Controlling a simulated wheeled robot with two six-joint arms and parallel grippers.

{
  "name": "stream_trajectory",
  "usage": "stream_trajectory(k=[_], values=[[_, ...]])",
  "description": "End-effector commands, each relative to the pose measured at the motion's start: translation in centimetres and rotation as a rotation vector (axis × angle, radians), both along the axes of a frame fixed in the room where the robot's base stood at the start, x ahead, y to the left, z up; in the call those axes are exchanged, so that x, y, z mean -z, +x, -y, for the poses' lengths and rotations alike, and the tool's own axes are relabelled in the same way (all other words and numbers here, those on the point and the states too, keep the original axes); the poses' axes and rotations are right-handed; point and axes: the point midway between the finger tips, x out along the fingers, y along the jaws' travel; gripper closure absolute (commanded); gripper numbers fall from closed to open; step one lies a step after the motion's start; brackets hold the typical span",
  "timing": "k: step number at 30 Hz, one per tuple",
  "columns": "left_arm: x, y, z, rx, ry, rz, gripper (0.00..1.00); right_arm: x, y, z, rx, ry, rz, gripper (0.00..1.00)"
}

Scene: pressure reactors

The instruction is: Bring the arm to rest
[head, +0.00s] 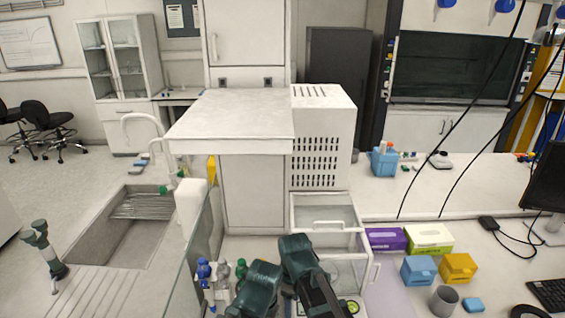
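Dark green and black arm parts of mine (300,262) rise from the bottom centre of the head view, in front of a glass-fronted white enclosure (325,213). A second rounded dark green part (255,287) lies just left of them. I cannot tell which arm these parts belong to. No gripper fingertips show, and no held object can be seen. The parts hide some of the worktop and the lower enclosure.
Several small bottles (205,272) stand close left of the arm parts, beside a glass panel (195,255). A sink (135,230) is further left. Glove boxes (429,238), blue (418,270) and yellow (458,267) boxes and a grey cup (444,299) stand at right.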

Motion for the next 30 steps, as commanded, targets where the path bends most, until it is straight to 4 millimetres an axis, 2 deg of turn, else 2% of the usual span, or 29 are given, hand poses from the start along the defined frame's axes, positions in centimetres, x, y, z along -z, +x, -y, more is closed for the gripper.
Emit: stream_trajectory(k=[1,3,6,12,21,23,24,30], values=[[0.0,0.0,0.0,0.000,0.000,0.000,0.32,0.0,-0.4,1.8,0.113,0.002,0.006,0.32],[0.0,0.0,0.0,0.000,0.000,0.000,0.32,0.0,-0.7,4.0,0.290,0.007,0.013,0.32],[0.0,0.0,0.0,0.000,0.000,0.000,0.32,0.0,-1.1,6.6,0.508,0.013,0.024,0.32],[0.0,0.0,0.0,0.000,0.000,0.000,0.32,0.0,-1.9,10.1,0.827,0.026,0.038,0.32],[0.0,0.0,0.0,0.000,0.000,0.000,0.32,-0.1,-3.1,13.8,1.175,0.043,0.053,0.32],[0.0,0.0,0.0,0.000,0.000,0.000,0.32,-0.1,-3.3,14.5,1.237,0.047,0.055,0.32],[0.6,0.0,0.0,0.000,0.000,0.000,0.32,0.6,-3.4,13.5,1.210,0.040,0.052,0.32],[2.0,0.0,0.0,0.001,0.000,0.000,0.32,2.0,-4.6,10.6,1.125,0.003,0.038,0.32]])
